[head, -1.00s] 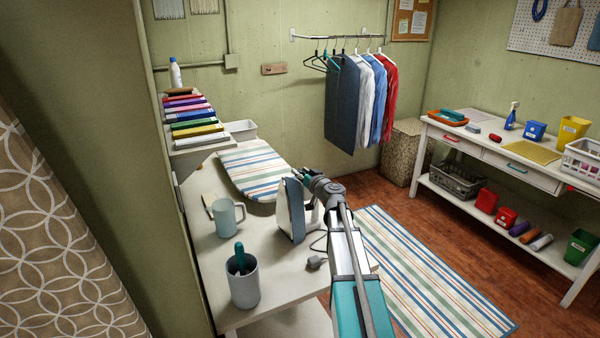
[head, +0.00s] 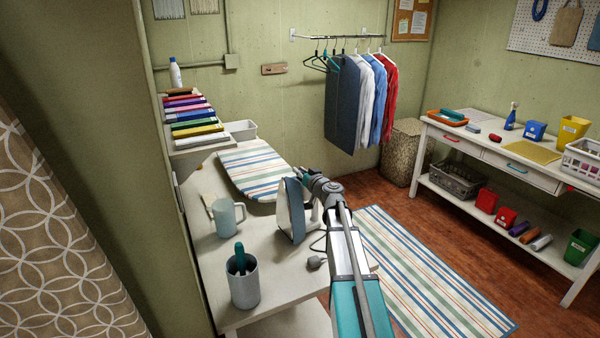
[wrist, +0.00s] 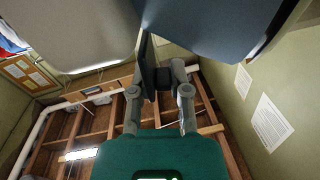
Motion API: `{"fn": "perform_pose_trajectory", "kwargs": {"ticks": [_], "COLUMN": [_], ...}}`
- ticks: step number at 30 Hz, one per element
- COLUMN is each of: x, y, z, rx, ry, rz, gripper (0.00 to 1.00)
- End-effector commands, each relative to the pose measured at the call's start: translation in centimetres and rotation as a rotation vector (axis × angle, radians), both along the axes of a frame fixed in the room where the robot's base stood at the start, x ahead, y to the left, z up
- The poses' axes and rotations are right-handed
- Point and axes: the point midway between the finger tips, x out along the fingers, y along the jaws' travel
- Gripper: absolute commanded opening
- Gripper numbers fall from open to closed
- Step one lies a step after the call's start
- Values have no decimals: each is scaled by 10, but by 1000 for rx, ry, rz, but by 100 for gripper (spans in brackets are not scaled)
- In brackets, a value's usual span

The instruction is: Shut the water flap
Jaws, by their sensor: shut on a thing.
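The iron (head: 290,211) stands upright on its heel on the white table, with a blue-grey face and a pale body. My gripper (head: 304,174) is at its upper right side, and the arm hides part of the iron. In the wrist view my gripper (wrist: 160,78) has its fingers closed on a thin dark piece, seemingly the water flap (wrist: 147,62). Large pale and blue-grey surfaces fill the top of that view, close to the fingers. The flap cannot be made out in the head view, so its angle is unclear.
On the table (head: 220,282) stand a pale blue mug (head: 228,218) and a grey cup (head: 244,287) with a teal-handled tool. A striped ironing board (head: 252,168) lies behind the iron. The iron's cord and plug (head: 316,262) lie to the right.

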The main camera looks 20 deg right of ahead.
Motion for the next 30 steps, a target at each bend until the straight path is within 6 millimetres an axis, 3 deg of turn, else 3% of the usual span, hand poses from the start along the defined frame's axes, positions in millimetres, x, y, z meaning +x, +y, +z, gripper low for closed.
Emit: {"fn": "perform_pose_trajectory", "kwargs": {"ticks": [20,30], "x": [0,1], "y": [-1,-8], "z": [0,-1], "rx": [32,185], "ry": [4,27], "rz": [1,1], "gripper": [0,0]}}
